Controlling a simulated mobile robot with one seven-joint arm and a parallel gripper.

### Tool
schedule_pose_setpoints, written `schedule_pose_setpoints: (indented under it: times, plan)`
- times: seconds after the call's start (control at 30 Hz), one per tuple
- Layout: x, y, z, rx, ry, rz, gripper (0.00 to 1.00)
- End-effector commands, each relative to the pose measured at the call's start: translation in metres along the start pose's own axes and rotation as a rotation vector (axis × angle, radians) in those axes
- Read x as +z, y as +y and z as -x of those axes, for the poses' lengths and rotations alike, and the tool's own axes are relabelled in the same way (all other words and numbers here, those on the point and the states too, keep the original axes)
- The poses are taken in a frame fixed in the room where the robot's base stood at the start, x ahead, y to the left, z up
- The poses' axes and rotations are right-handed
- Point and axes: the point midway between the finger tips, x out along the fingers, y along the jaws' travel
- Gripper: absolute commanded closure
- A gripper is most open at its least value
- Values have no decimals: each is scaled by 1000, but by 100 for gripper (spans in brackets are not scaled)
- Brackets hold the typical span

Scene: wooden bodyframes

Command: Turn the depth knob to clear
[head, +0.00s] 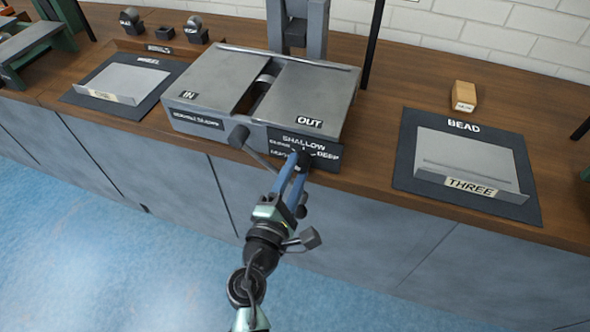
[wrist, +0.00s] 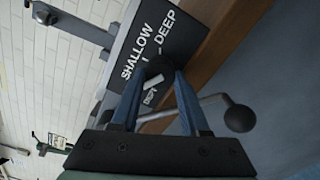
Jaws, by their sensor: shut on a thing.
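The grey machine (head: 225,85) stands on the wooden counter, with IN and OUT marked on its top. A dark label plate (head: 325,152) on its front right shows SHALLOW at the top and DEEP at the right; the lettering at the left is hard to read. In the wrist view the plate (wrist: 128,52) shows SHALLOW and DEEP, with a partly hidden word below. The dark depth knob (wrist: 157,70) sits between my blue fingertips. My gripper (head: 300,160) is shut on it from the front.
A lever with a dark ball end (head: 238,136) sticks out left of the plate, close to my gripper; a ball-ended lever (wrist: 238,118) also shows in the wrist view. A BEAD tray (head: 470,165) and wooden block (head: 464,97) lie right. Another tray (head: 120,83) lies left.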

Motion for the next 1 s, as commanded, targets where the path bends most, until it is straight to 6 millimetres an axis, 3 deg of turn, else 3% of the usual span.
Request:
schedule_pose_setpoints:
  times: [0.47, 0.5, 0.63, 1.0]
  plan:
    - [-1, -1, 0, -1, 1, 16, 100]
    - [-1, -1, 0, -1, 1, 16, 50]
    - [-1, -1, 0, -1, 1, 15, 26]
    - [0, -1, 4, -1, 1, 13, 25]
